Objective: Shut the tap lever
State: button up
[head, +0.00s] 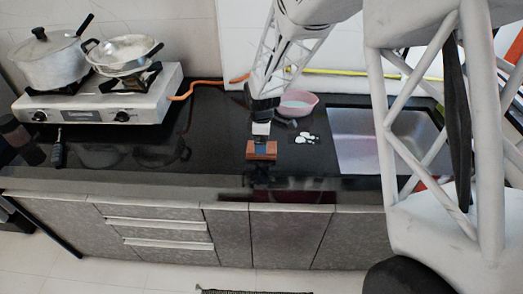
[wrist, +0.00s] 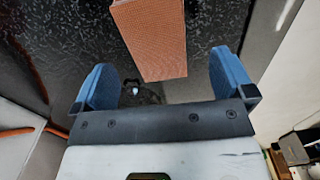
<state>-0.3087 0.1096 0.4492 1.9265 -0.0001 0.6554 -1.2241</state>
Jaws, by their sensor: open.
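I cannot make out a tap lever or a clay waterpot in either view. My gripper (head: 260,146) is over the black counter in the head view. Its two blue fingers are spread wide in the wrist view (wrist: 163,75), with nothing held between them. A reddish-brown, fine-textured block (wrist: 150,40) lies beyond the fingertips in the wrist view. It also shows at the gripper's end in the head view (head: 262,156). I cannot tell whether a finger touches it.
A pink bowl (head: 298,101) and small white pieces (head: 306,138) sit right of my gripper, before the sink (head: 365,145). A stove (head: 95,103) with a pot (head: 48,62) and a pan (head: 122,50) stands at the left. The black counter (head: 215,125) is clear between stove and gripper.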

jog(key=shift+w+f, duration=0.15)
jog(key=shift+f, duration=2.35)
jog(key=c, duration=1.1)
jog(key=shift+r, duration=0.1)
jog(key=shift+r, duration=0.85)
jog(key=shift+s+r, duration=0.2)
jog(key=shift+r, duration=0.7)
jog(key=s+d, duration=0.1)
jog(key=s, duration=0.4)
jog(key=s+d+r, duration=0.1)
jog(key=s+d, duration=0.1)
jog(key=s, duration=0.3)
jog(key=s+d, duration=0.1)
jog(key=s, duration=0.4)
jog(key=shift+d+r, duration=0.15)
jog(key=shift+d, duration=0.2)
